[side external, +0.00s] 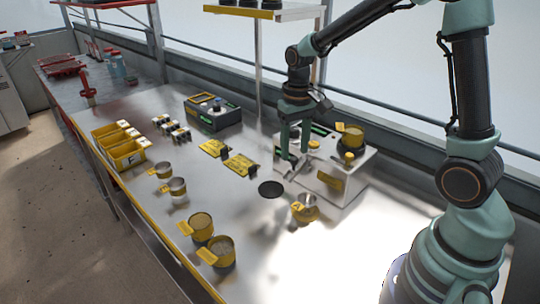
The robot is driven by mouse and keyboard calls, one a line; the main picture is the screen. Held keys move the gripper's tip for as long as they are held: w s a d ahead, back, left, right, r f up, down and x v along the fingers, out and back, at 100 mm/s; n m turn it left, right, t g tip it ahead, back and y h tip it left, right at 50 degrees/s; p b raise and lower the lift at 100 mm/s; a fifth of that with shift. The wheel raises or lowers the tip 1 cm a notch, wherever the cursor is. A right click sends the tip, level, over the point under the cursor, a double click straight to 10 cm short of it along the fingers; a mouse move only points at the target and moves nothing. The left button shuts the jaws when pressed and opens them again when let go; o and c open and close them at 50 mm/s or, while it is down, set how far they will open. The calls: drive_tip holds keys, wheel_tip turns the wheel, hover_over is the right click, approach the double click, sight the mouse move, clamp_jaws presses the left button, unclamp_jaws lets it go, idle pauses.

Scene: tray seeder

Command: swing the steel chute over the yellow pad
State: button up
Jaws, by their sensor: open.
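The seeder is a white box (352,178) on the metal bench, with a yellow-banded hopper (352,136) and a yellow knob (349,158) on top. A thin steel piece, which looks like the chute (297,171), sticks out at its left side, just below my gripper. A yellow patch (329,181) on the front of the box may be the yellow pad; I cannot tell for certain. My gripper (294,154) points down and is open at the box's left end. Its fingers are close to the chute; whether they touch it is too small to tell. They partly hide the box's left end.
A metal cup with a yellow tag (305,208) stands in front of the box, and a black disc (271,189) lies left of it. Yellow cards (238,164), yellow bins (126,154), a dark control box (213,112) and several cups stand further left. The front right bench is clear.

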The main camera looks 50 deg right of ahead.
drive_tip(key=shift+f, duration=0.95)
clamp_jaws()
drive_tip(key=shift+r, duration=0.1)
idle(0.7)
